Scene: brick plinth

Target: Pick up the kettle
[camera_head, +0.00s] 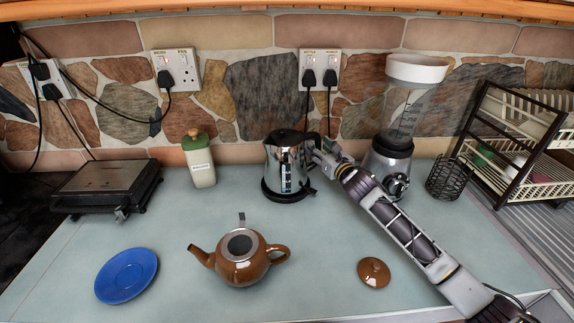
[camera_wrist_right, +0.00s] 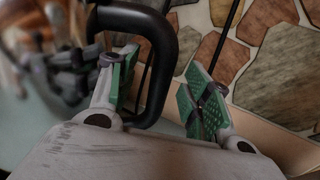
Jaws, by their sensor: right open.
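The kettle (camera_head: 284,168) is shiny steel with a black lid and black base, standing upright on the counter near the back wall. Its black handle (camera_wrist_right: 158,110) shows close up in the wrist view as a loop. My right gripper (camera_head: 319,151) is at the kettle's right side, by the handle. In the wrist view the two green-padded fingers of the right gripper (camera_wrist_right: 163,85) are apart, and the outer bar of the handle lies between them in the picture. Contact with the handle cannot be told. My left gripper is not in view.
A brown teapot (camera_head: 241,261), its lid (camera_head: 374,272) and a blue saucer (camera_head: 126,276) are in front. A jar (camera_head: 199,162) and a grill (camera_head: 106,184) stand left. A blender (camera_head: 391,158), wire holder (camera_head: 447,178) and dish rack (camera_head: 518,143) stand right.

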